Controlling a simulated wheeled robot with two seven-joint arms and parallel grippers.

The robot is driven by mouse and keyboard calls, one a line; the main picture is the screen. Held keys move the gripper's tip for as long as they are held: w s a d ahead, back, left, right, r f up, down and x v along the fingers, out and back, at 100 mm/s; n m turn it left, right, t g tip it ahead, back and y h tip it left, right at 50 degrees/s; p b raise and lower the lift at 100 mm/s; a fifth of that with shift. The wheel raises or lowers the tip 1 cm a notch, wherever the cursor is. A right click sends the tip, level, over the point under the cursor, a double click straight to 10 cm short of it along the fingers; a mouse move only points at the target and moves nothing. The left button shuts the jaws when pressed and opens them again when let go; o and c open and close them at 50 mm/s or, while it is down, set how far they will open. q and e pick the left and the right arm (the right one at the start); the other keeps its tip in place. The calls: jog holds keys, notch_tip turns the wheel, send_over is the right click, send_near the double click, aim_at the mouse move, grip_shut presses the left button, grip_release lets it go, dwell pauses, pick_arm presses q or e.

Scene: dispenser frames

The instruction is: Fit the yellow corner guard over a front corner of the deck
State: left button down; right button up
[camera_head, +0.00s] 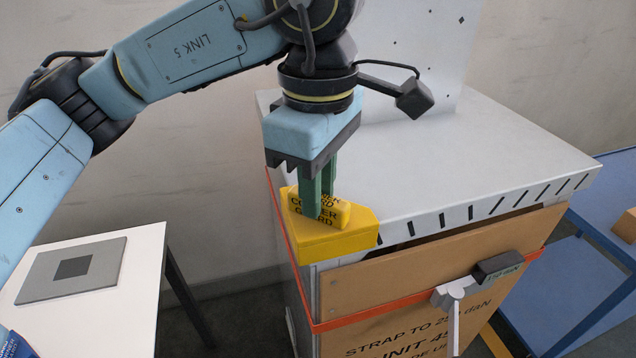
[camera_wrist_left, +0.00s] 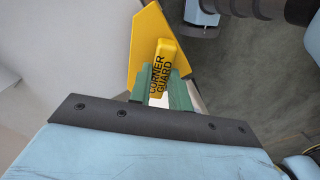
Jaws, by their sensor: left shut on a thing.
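The yellow corner guard (camera_head: 335,240) is at the front-left corner of the pale grey deck (camera_head: 470,165) in the head view. My left gripper (camera_head: 321,204) points down from above, its green fingers shut on the guard's raised lettered grip. The guard covers the corner from sight, so I cannot tell whether it sits flush or slightly above the deck. In the left wrist view the guard (camera_wrist_left: 147,50) and its "CORNER GUARD" lettering show between the fingers (camera_wrist_left: 161,88). My right gripper is not in view.
An orange strap (camera_head: 375,311) runs around the cardboard-brown unit below the deck, with a grey buckle (camera_head: 458,292) and dark box (camera_head: 497,266) at the front. A white table (camera_head: 112,312) with a grey plate (camera_head: 72,270) stands left. A blue surface (camera_head: 615,190) is at right.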

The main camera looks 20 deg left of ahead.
pick_arm(q)
jog(key=shift+f, duration=0.35)
jog(key=c, duration=1.2)
grip_release()
jog(key=shift+c, duration=0.2)
jog(key=shift+r, duration=0.1)
notch_tip(320, 180, up, 13)
jog(key=shift+p, duration=0.4)
jog(key=shift+r, duration=0.1)
